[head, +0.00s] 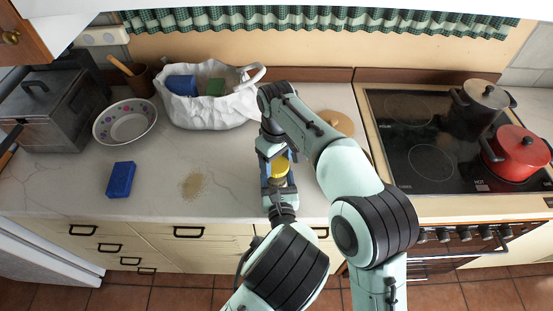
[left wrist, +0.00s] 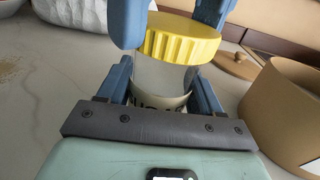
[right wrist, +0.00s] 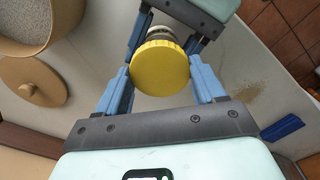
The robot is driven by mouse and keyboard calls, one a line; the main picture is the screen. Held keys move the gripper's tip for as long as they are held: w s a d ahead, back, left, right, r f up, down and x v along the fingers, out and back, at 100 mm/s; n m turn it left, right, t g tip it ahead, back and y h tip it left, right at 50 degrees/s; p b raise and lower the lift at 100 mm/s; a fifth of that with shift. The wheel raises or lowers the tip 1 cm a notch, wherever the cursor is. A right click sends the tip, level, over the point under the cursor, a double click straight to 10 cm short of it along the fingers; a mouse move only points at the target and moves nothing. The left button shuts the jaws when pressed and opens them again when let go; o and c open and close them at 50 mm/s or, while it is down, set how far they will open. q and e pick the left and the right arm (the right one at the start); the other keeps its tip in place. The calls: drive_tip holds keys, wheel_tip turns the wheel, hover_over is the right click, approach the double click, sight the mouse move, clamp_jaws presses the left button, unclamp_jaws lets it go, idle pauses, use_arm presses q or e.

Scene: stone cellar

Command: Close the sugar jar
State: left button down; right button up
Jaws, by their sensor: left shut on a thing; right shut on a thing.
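The sugar jar is a clear jar with a partly hidden label, and its body (left wrist: 160,80) stands between my left gripper's fingers in the left wrist view. My left gripper (left wrist: 160,92) is shut on the jar body. The yellow ridged lid (head: 280,168) is at the top of the jar; it also shows in the right wrist view (right wrist: 160,68). My right gripper (right wrist: 160,72) is shut on the lid from above. The lid looks seated on or right at the jar's mouth; I cannot tell whether it is screwed tight. In the head view my arms hide much of the jar.
A pale grain spill (head: 193,186) and a blue sponge (head: 121,179) lie left of the jar. Behind are a floral bowl (head: 126,125) and a white bag (head: 205,112). A tan canister (left wrist: 285,110) and wooden lid (head: 337,122) are close by. A stove with a red pot (head: 518,148) is right.

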drive_tip(key=m, duration=0.6)
drive_tip(key=shift+m, duration=0.3)
drive_tip(key=o, duration=1.2)
drive_tip(key=shift+c, duration=0.2)
drive_tip(key=shift+r, duration=2.25)
drive_tip(key=shift+c, duration=0.3)
